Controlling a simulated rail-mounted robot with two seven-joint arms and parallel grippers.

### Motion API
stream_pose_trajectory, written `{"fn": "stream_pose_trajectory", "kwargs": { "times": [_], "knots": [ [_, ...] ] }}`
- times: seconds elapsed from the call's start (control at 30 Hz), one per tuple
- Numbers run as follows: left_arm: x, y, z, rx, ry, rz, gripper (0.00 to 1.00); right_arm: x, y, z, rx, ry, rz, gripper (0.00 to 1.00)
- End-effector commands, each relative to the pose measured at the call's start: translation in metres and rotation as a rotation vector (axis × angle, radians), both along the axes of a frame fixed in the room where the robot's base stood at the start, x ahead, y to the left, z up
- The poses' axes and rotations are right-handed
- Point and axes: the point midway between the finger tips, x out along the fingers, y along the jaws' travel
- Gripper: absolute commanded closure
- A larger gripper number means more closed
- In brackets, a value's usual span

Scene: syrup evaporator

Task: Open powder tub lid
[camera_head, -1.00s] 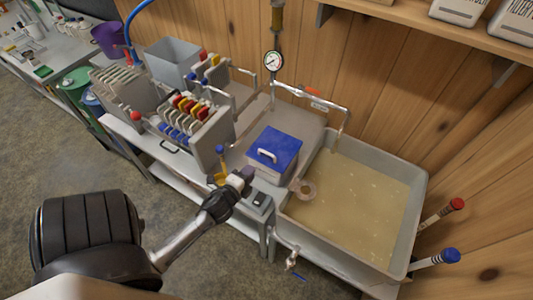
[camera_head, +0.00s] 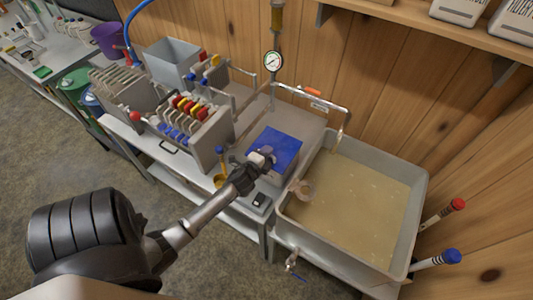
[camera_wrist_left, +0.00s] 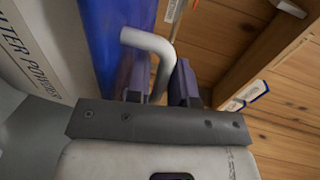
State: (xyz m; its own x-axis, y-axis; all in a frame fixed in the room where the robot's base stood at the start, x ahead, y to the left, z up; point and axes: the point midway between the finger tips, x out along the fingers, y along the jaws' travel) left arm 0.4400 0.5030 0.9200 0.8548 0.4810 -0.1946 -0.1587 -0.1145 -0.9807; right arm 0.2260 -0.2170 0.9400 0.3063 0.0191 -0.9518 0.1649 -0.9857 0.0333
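The powder tub (camera_head: 262,174) is a pale box with a blue lid (camera_head: 284,146) on the steel bench beside the syrup pan. The lid sits on the tub. My left gripper (camera_head: 264,157) is at the lid's handle and covers most of it in the head view. In the left wrist view, the grey bent handle (camera_wrist_left: 150,42) passes between the two dark fingers of my left gripper (camera_wrist_left: 160,84). Whether the fingers press on it cannot be told. The blue lid (camera_wrist_left: 115,40) and the tub's lettered side (camera_wrist_left: 35,45) show there too. My right gripper is not in view.
The pan (camera_head: 405,225) of amber liquid stands right of the tub. A filter press (camera_head: 190,130) with coloured knobs stands left. A pipe frame (camera_head: 325,106) and pressure gauge (camera_head: 273,61) rise behind. A small black device (camera_head: 259,200) lies at the bench's front edge.

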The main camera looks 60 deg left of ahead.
Motion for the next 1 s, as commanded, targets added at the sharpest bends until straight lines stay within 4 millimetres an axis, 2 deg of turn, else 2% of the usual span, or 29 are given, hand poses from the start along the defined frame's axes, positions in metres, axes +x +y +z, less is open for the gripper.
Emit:
{"fn": "stream_pose_trajectory", "kwargs": {
  "times": [0.2, 0.43, 0.83, 1.0],
  "knots": [
    [0.0, 0.0, 0.0, 0.0, 0.0, 0.0, 0.78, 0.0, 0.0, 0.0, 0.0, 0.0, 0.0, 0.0],
    [0.0, 0.0, 0.0, 0.0, 0.0, 0.0, 1.0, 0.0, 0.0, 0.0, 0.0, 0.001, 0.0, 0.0],
    [0.0, 0.0, 0.001, 0.0, 0.001, 0.0, 1.0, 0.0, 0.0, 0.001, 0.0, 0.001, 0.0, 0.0],
    [0.004, -0.002, 0.007, -0.009, 0.019, -0.006, 1.0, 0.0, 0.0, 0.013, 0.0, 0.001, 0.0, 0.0]
  ]
}}
